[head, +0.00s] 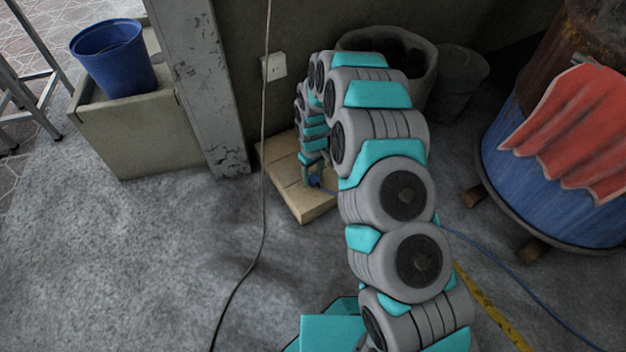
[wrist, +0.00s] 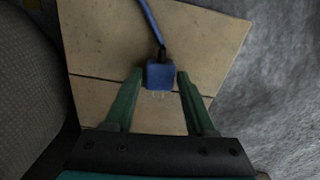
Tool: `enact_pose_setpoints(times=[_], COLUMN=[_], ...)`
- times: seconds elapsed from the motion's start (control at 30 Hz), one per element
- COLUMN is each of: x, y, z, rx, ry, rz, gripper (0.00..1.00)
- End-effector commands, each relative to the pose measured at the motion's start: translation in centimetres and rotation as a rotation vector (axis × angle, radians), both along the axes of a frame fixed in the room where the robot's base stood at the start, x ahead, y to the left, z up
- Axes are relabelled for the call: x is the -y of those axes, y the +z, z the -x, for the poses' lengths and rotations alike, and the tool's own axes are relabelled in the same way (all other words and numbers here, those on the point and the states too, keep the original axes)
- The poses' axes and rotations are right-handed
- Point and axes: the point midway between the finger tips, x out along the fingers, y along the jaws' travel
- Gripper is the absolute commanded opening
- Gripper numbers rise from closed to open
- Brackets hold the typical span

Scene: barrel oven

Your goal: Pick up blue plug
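The blue plug (wrist: 160,75) lies on a tan tiled slab (wrist: 105,45) in the wrist view, its metal prongs facing my gripper's base and its blue cord running up and away. My gripper (wrist: 161,76) is open, one green finger on each side of the plug, with a narrow gap visible at each side. In the head view my gripper (head: 317,180) points down over the tan slab (head: 310,208). The plug is mostly hidden there behind my gripper and arm.
A grey pillar (head: 207,90) and a blue bucket (head: 113,62) on a concrete block stand left. A round planter (head: 424,55) is behind my arm; a blue barrel (head: 535,165) with red cloth stands right.

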Motion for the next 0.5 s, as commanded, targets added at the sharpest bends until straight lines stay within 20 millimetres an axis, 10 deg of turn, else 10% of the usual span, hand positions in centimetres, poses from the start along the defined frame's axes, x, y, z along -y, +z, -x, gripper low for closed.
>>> enact_pose_setpoints(times=[0.5], x=[0.00], y=[0.02], z=[0.00], rx=[0.000], ry=[0.000], rz=[0.000], gripper=[0.00])
